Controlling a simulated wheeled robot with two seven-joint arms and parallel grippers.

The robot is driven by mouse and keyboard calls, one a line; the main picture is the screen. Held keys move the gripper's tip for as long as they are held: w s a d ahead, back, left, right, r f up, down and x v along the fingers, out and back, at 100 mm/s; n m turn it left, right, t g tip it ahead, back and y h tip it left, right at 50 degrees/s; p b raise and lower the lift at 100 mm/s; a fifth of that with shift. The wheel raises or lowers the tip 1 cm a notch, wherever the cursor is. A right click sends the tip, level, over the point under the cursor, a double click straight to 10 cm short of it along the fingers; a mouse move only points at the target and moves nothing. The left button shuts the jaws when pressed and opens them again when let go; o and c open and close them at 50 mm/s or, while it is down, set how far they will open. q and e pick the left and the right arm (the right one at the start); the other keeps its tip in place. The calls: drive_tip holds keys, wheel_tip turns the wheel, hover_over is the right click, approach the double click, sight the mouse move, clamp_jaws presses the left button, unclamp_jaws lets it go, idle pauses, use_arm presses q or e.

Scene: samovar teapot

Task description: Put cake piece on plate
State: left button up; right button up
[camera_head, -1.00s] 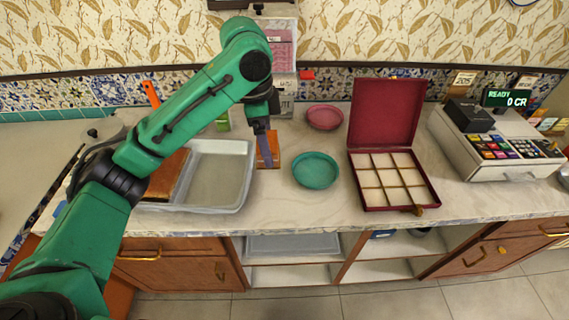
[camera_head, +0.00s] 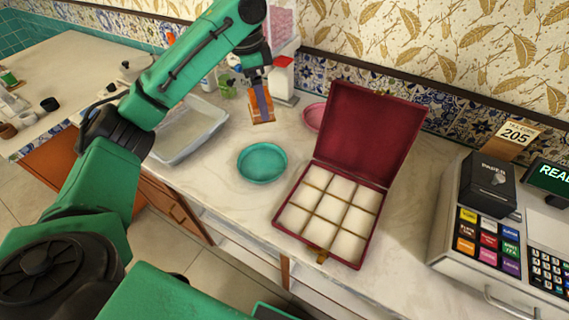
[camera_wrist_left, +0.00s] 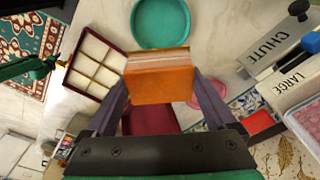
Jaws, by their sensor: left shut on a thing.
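My left gripper (camera_head: 262,104) is shut on an orange-brown cake piece (camera_head: 262,117) with pale layered sides, held near the counter behind the teal plate. In the left wrist view the cake piece (camera_wrist_left: 160,84) sits between the two fingers. I cannot tell exactly how high it is above the counter. An empty teal plate (camera_head: 262,162) lies on the counter in front; it also shows in the left wrist view (camera_wrist_left: 161,42). A pink plate (camera_head: 313,117) is behind, partly hidden by the box lid. My right gripper is not in view.
An open red box (camera_head: 358,148) with pale compartments stands right of the teal plate. A grey tray (camera_head: 190,135) is to the left. A cash register (camera_head: 490,235) is at the far right. Bare counter surrounds the teal plate.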

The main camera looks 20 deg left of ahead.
use_arm(q)
drive_tip(key=f, duration=0.6)
drive_tip(key=a+f, duration=0.1)
drive_tip(key=f, duration=0.6)
drive_tip(key=f+p, duration=0.1)
drive_tip(key=f, duration=0.6)
drive_tip(key=shift+s+a+f, duration=0.1)
drive_tip(key=shift+a+f, duration=0.05)
drive_tip(key=shift+a, duration=0.15)
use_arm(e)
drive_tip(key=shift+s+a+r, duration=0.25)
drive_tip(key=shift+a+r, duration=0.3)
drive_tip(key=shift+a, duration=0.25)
use_arm(q)
drive_tip(key=shift+d, duration=0.1)
drive_tip(key=o, duration=1.1)
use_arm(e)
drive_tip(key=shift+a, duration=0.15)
use_arm(q)
wheel_tip(320, 180, up, 12)
drive_tip(key=a+b, duration=0.1)
drive_tip(key=shift+s, duration=0.45)
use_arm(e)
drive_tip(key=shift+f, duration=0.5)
